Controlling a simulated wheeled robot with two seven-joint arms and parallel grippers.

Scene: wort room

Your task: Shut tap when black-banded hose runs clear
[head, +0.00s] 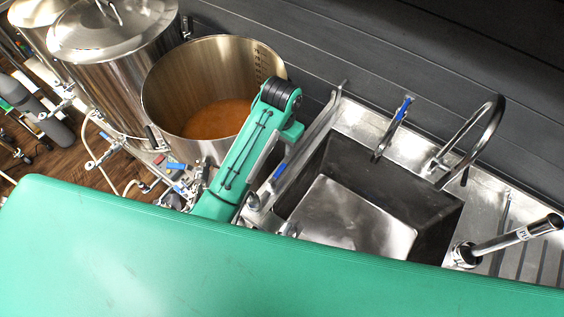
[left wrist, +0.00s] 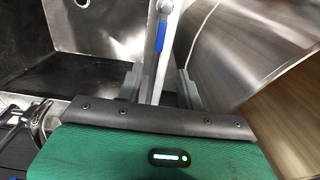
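In the head view, my left arm (head: 240,160) reaches over the gap between the open kettle and the sink; its gripper is hard to make out there. In the left wrist view, my left gripper (left wrist: 160,72) has its grey fingers apart, with a pale tube with a blue band (left wrist: 160,36) showing between them; I cannot tell whether they touch it. Small red (head: 160,160) and blue (head: 177,166) handles show at the kettle's foot, near pale hoses (head: 108,178). I cannot make out a black band on any hose, nor its flow. My right gripper is out of view.
The open kettle (head: 160,95) holds amber liquid; a lidded vessel (head: 110,80) stands behind-left. The sink (head: 340,215) has a curved faucet (head: 490,125) and a blue-banded spout (head: 402,110). A dark wall closes the back.

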